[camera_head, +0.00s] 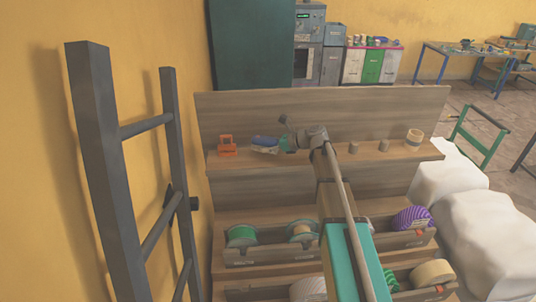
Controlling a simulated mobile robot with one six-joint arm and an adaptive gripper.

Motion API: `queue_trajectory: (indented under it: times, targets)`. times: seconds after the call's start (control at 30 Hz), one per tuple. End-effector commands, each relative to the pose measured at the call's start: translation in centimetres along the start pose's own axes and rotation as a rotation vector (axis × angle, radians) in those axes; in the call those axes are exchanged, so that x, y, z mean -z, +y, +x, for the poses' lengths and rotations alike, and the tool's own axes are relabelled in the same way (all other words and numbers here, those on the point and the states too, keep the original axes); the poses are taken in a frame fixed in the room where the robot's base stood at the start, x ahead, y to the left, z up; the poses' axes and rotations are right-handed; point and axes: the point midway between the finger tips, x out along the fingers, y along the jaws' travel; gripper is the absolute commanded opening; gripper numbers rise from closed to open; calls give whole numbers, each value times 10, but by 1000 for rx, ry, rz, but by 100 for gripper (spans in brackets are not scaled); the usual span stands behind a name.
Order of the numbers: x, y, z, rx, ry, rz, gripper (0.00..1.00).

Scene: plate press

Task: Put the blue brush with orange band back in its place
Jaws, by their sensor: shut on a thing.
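A small blue thing with a pale lower part (264,142), which I take to be the blue brush, is at the upper shelf of the wooden rack, left of the middle. My gripper (287,142) is at its right end and is shut on it. The thing lies roughly level. No orange band can be made out on it at this size. I cannot tell whether it touches the shelf board. The gripper's fingers are small and partly hidden by its own body.
An orange holder (227,146) stands left on the upper shelf (330,163). Short brown cylinders (354,147) and a tan roll (414,138) stand right. Lower trays hold a green spool (241,236) and a purple roll (412,218). A dark ladder (101,160) stands left; white sacks (492,226) lie right.

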Motion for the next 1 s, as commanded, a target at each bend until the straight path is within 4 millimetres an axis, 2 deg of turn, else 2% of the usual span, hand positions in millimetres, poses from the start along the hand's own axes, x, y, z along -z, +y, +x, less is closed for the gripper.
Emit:
queue_trajectory:
  times: [0.27, 0.6, 1.0]
  targets:
    - [12, -10, 10, 0, 0, 0, 13]
    - [35, -7, 19, 0, 0, 0, 13]
    - [35, -7, 19, 0, 0, 0, 13]
